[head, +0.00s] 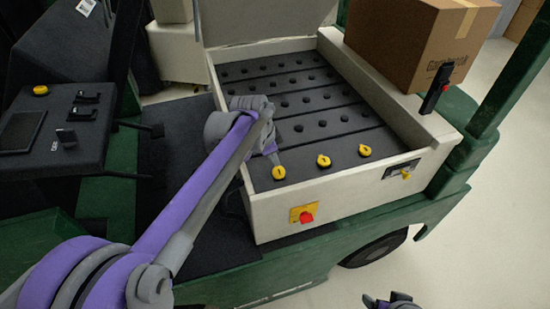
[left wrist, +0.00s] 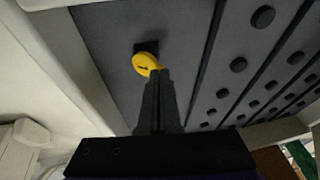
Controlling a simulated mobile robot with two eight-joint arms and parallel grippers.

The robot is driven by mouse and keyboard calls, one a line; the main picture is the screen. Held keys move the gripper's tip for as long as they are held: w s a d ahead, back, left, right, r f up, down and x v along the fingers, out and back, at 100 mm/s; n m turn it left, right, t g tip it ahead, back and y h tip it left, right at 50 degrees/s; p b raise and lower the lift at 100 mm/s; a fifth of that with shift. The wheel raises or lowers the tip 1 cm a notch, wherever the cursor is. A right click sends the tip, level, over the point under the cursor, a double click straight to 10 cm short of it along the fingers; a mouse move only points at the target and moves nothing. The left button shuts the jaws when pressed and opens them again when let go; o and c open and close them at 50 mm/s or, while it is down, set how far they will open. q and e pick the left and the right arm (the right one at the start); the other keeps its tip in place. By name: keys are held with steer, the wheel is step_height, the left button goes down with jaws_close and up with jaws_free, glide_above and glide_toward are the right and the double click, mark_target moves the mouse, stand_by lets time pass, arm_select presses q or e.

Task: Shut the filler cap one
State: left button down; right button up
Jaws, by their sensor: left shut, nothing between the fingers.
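Three yellow caps sit in a row at the near end of the dark cell deck in the open cart box. The leftmost, filler cap one (head: 278,173), has a dark mark on its top. My left gripper (head: 275,160) is shut and empty, pointing down just behind this cap. In the left wrist view the cap (left wrist: 145,62) shows beside a dark square patch, partly hidden by the shut fingertips (left wrist: 158,76). I cannot tell whether they touch it, or how far its lid stands open. My right gripper (head: 393,301) shows only in part at the bottom edge.
The other yellow caps (head: 323,160) (head: 365,150) sit to the right. The box's pale walls (head: 345,195) surround the deck, with a red knob (head: 306,217) on the front. A cardboard box (head: 420,40) stands at the back right. A raised pale lid (head: 260,20) stands behind.

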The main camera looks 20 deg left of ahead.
arm_select(q)
steer(key=shift+w+a+f+g+h, duration=0.2)
steer(key=shift+w+g+h, duration=0.1)
steer(key=shift+g, duration=0.3)
steer(key=shift+w+a+f+g+h+p, duration=0.2)
steer(key=shift+w+a+g+h+p, duration=0.1)
steer(key=shift+g+h+p, duration=0.2)
steer(key=shift+w+a+f+n+g+h+p, duration=0.2)
steer(key=shift+w+f+g+h, duration=0.1)
steer(key=shift+g, duration=0.2)
steer(key=shift+w+a+f+n+g+h+p, duration=0.1)
steer(key=shift+w+f+n+g+h, duration=0.15)
steer(key=shift+g, duration=0.25)
steer(key=shift+f, duration=0.4)
